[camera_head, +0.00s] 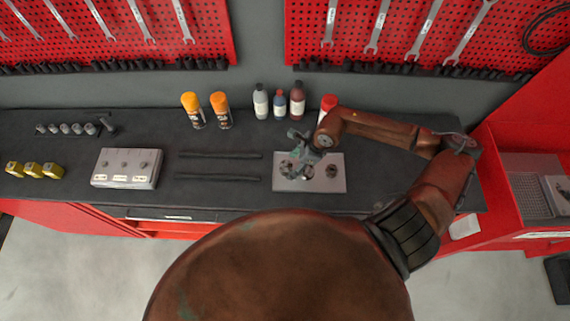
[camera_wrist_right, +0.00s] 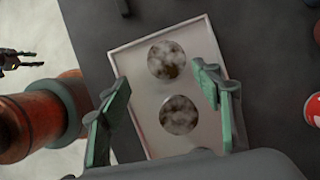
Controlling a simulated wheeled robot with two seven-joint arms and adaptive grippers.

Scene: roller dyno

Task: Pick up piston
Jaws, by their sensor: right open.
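Round grey, mottled metal pieces that look like pistons stand on a light tray (camera_head: 318,184) at the right of the bench. One piston (camera_head: 332,171) shows clear in the head view; the rest there is partly hidden by my right gripper (camera_head: 297,169). In the right wrist view, two pistons show on the tray (camera_wrist_right: 150,135): an upper one (camera_wrist_right: 166,59) and a lower one (camera_wrist_right: 179,114). The green fingers of my right gripper (camera_wrist_right: 163,78) are spread wide, one on each side of the pistons, holding nothing. I cannot tell their height above the tray.
Several bottles and cans (camera_head: 279,105) stand behind the tray. Two dark bars (camera_head: 218,155) lie left of it, then a light block (camera_head: 125,168) and yellow pieces (camera_head: 36,170). A tool pegboard (camera_head: 390,35) hangs behind the bench. The bench (camera_head: 238,193) is bare around the bars.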

